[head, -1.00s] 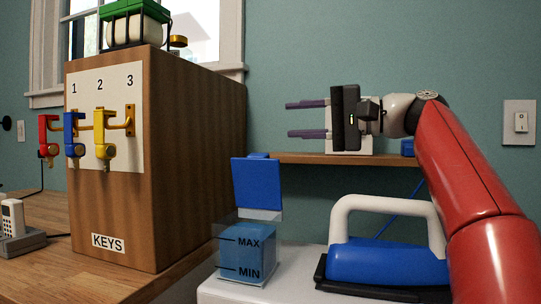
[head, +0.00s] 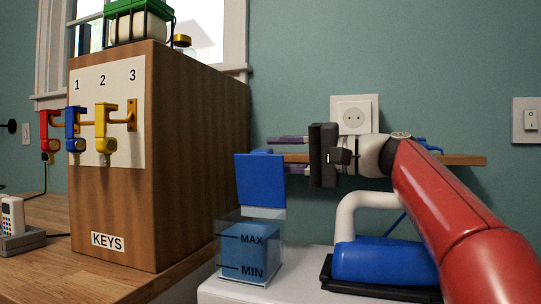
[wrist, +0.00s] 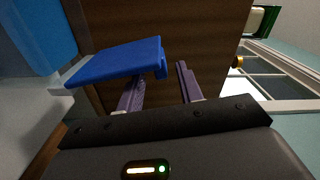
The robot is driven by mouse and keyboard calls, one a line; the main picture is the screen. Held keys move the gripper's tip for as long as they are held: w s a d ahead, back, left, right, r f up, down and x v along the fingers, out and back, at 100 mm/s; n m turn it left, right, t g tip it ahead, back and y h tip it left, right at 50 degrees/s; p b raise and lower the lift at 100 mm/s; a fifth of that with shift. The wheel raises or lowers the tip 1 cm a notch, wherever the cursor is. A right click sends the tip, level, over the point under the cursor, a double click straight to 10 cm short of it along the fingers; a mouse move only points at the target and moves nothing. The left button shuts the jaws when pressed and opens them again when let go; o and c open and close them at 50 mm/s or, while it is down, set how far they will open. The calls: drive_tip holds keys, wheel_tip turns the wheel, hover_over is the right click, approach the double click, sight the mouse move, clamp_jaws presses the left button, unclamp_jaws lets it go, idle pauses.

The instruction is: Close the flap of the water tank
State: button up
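The clear water tank (head: 250,250), holding blue water with MAX and MIN marks, sits at the white station's left end. Its blue flap (head: 260,180) stands raised, nearly upright, above the tank. My gripper (head: 282,154) is open and empty, with its purple fingers pointing left at the height of the flap's top. The lower finger's tip seems hidden by the flap. In the wrist view the flap (wrist: 118,60) overlaps the left finger, and the right finger is clear of it. I cannot tell whether any finger touches the flap.
A blue iron (head: 385,260) with a white handle rests on the station, under my arm. A wooden key cabinet (head: 200,150) with red, blue and yellow keys stands to the left. A wooden shelf (head: 465,160) and a wall socket (head: 352,115) are behind my gripper.

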drive_tip(key=shift+x, duration=1.25)
clamp_jaws()
